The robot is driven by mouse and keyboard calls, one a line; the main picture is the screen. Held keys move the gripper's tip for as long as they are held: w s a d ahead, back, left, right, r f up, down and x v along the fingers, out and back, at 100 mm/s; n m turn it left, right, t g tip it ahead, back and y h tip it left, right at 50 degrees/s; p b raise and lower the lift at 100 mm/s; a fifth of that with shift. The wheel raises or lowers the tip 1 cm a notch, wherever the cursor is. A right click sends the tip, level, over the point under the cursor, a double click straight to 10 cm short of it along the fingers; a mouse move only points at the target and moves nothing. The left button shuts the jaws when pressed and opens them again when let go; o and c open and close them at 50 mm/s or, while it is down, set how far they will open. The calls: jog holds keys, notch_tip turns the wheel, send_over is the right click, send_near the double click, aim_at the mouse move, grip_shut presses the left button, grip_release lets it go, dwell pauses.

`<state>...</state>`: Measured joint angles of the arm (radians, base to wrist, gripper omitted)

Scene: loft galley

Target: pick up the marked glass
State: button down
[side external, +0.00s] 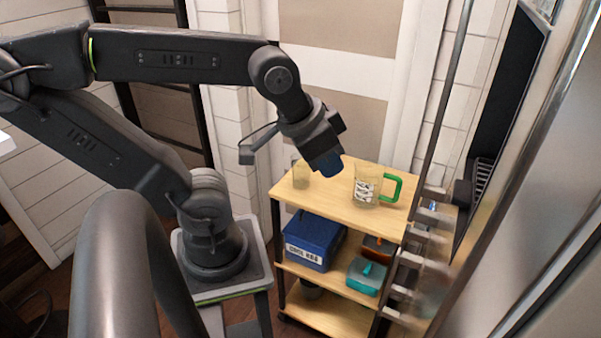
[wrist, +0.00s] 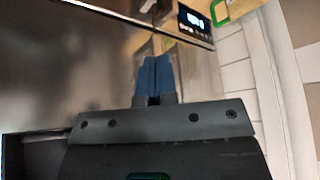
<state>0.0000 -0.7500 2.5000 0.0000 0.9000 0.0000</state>
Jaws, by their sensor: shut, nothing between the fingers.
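A clear glass mug (side external: 366,188) with a green handle and black-and-white marks stands upright on the right part of the cart's top shelf (side external: 330,205). A plain clear glass (side external: 300,174) without a handle stands upright on the left part of the same shelf. My gripper (side external: 328,163) is shut and empty, its blue fingers pointing down over the shelf between the two glasses. Its blue fingers (wrist: 154,78) are also together in the wrist view. A green loop (wrist: 220,12) is cut by the wrist view's top edge; it resembles the mug's handle.
The lower shelves hold a blue box with a label (side external: 315,240), a teal container (side external: 366,276) and an orange container (side external: 378,248). A vertical metal pole (side external: 447,95) and metal fittings stand right of the cart. A dark labelled or display-like block (wrist: 196,22) shows in the wrist view.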

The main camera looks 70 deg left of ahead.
aim_at(300, 169)
jog(key=c, duration=1.8)
grip_release()
jog(key=o, duration=1.6)
jog(key=s+a+f+m+g+y, duration=0.2)
jog(key=a+f+m+g+y, duration=0.1)
jog(key=a+f+g+y, duration=0.4)
jog(key=s+a+f+m+g+y, duration=0.3)
jog(key=a+f+g+y, duration=0.15)
jog(key=a+f, duration=0.4)
jog(key=w+a+f+m+t+y, duration=0.55)
jog(key=f+m+t, duration=0.35)
jog(key=m+t, duration=0.55)
jog(key=shift+m+g, duration=0.9)
jog(key=shift+m, duration=0.05)
jog(key=x, duration=0.8)
jog(key=shift+a+f, duration=0.2)
jog(key=shift+a, duration=0.05)
jog(key=shift+x, duration=2.75)
